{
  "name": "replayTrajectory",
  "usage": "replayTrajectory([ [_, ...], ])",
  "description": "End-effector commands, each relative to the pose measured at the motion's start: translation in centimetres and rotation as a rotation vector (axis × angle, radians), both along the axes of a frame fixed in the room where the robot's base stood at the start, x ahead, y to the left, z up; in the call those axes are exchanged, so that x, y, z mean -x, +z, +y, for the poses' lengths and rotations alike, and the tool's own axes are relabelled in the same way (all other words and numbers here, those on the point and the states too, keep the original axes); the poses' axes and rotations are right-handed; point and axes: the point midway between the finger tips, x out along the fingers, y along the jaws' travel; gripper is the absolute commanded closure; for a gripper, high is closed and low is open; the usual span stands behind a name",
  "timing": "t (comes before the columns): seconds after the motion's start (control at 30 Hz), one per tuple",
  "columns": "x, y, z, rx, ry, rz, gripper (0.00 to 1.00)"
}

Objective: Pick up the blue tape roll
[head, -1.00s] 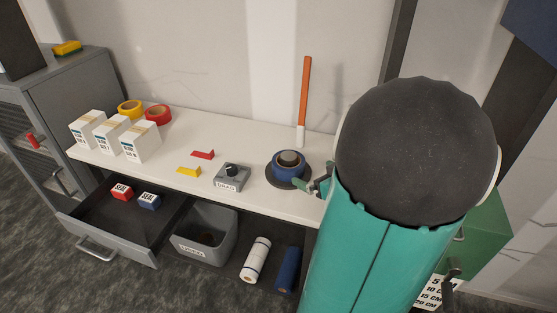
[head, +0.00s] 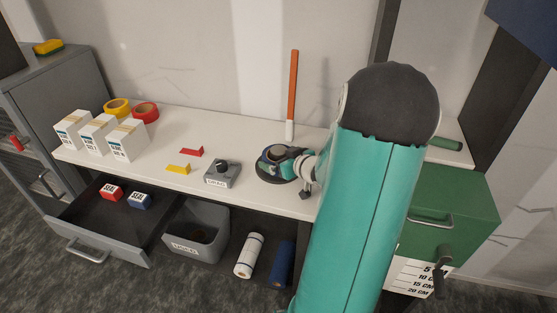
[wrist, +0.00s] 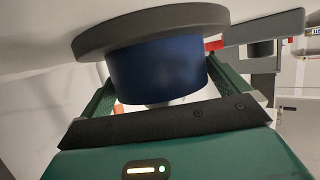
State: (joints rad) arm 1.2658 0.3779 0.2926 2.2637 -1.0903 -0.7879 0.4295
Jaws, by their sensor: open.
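The blue tape roll (head: 270,154) sits on a dark round base on the white bench, right of the grey dial box. In the wrist view the blue roll (wrist: 158,72) fills the middle, against the grey disc (wrist: 150,28). My gripper (head: 285,163) is at the roll, coming from the right. In the wrist view its green fingers (wrist: 160,98) stand on both sides of the roll, open. I cannot tell whether they touch it. Part of the roll is hidden behind my gripper in the head view.
The grey dial box (head: 222,174) stands left of the roll. Red (head: 191,151) and yellow (head: 178,169) blocks lie farther left. An orange stick (head: 293,90) stands upright behind. An open drawer (head: 102,222) juts out at the left front. A green cabinet (head: 462,210) is at the right.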

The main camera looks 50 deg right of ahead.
Motion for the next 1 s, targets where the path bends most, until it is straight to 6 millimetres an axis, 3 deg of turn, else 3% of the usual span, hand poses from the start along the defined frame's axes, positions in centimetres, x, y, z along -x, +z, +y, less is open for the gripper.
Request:
replayTrajectory([
  [0.23,-0.2,-0.1,0.0,0.0,0.0,0.001,0.02],
  [0.4,-0.1,-0.1,0.0,0.0,0.0,0.001,0.32],
  [0.73,-0.2,0.7,0.0,0.002,0.001,-0.001,0.32],
  [1.0,-0.2,5.4,0.0,0.007,0.002,-0.003,0.32],
])
